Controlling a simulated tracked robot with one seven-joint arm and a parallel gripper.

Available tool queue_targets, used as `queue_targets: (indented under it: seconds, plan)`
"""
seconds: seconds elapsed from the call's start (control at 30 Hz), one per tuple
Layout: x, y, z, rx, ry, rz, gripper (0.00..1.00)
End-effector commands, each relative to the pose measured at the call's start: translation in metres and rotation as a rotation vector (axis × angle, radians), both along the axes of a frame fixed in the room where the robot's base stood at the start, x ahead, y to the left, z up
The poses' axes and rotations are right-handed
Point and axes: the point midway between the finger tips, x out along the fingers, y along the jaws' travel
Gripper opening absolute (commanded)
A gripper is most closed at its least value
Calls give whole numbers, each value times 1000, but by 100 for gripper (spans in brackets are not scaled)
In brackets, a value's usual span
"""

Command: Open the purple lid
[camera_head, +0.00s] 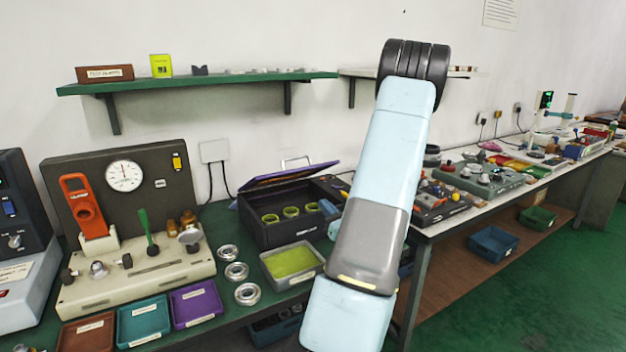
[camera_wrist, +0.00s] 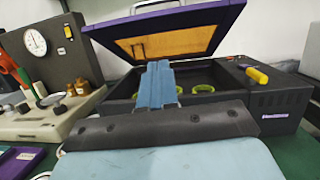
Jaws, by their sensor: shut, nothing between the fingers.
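The purple lid (camera_head: 288,175) is raised and tilted on its dark box (camera_head: 275,236), hinged along the back. In the wrist view the lid's purple rim (camera_wrist: 228,14) and tan-lined underside (camera_wrist: 185,42) face me, with a small handle or latch on the underside. My gripper (camera_wrist: 158,66) has its pale blue fingers together and empty. In the picture they overlap the open box, below the lid; I cannot tell whether they touch anything. In the head view my arm hides most of the gripper and the box's right front.
Green rings (camera_head: 290,212) sit inside the box. A tray with a yellow-green bottom (camera_head: 291,262) and metal rings (camera_head: 236,271) lie in front and left. A gauge panel (camera_head: 124,177) stands left. A shelf (camera_head: 200,82) hangs above. A yellow-handled item (camera_wrist: 257,75) lies on the box's right side.

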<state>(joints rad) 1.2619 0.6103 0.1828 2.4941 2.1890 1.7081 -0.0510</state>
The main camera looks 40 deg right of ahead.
Motion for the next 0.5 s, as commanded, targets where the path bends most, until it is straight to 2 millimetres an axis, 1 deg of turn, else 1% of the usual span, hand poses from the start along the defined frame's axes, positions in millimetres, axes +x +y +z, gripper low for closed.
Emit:
queue_targets:
  seconds: [0.03,0.1,0.23,0.37,0.5]
  plan:
    - [-5,-7,-5,13,-3,-29,0]
    - [-8,-14,-8,22,-6,-53,0]
    - [-3,-19,-7,25,-9,-66,0]
    - [14,-21,-2,24,-10,-63,0]
    - [37,-27,4,23,-11,-62,0]
